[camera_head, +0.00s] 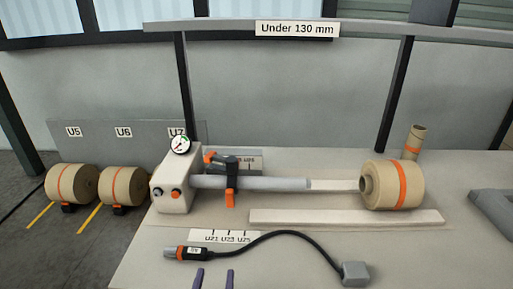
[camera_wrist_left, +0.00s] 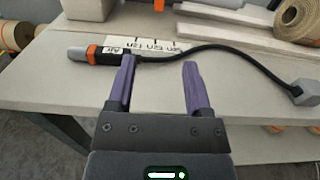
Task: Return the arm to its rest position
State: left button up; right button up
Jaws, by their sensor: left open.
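My left gripper (camera_head: 214,278) shows at the bottom edge of the head view as two purple fingertips, near the table's front edge. In the left wrist view my left gripper (camera_wrist_left: 159,80) has its two purple fingers apart with nothing between them. The fingers reach over the front of the table, close to the black and orange air tool (camera_wrist_left: 95,54) and its black cable. That air tool (camera_head: 190,253) lies on the table in the head view. My right gripper is not in view.
A grey block (camera_head: 354,272) ends the cable. A bar labelled "Under 130 mm" (camera_head: 297,29) spans above.

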pick_arm(q)
jog(key=s+a+f+n+g+y, duration=0.3)
jog(key=s+a+n+g, duration=0.15)
jog(key=n, duration=0.65)
jog(key=s+a+f+n+g+y, duration=0.25)
jog(key=a+n+g, duration=0.2)
jog(key=n, duration=0.55)
jog(key=s+d+f+n+g+h, duration=0.25)
jog(key=s+n+g+h, duration=0.3)
jog(key=s+n, duration=0.8)
notch_tip(320, 180, down, 18)
jog(key=s+a+g, duration=0.1)
jog(key=s+g, duration=0.1)
jog(key=s+a+f+g+y, duration=0.1)
jog(key=s+a+f, duration=0.3)
jog(key=s+f, duration=0.6)
jog(key=s, duration=0.4)
jog(key=shift+s+f+m, duration=0.2)
jog(key=shift+s+m, duration=0.05)
jog(key=shift+m, duration=0.1)
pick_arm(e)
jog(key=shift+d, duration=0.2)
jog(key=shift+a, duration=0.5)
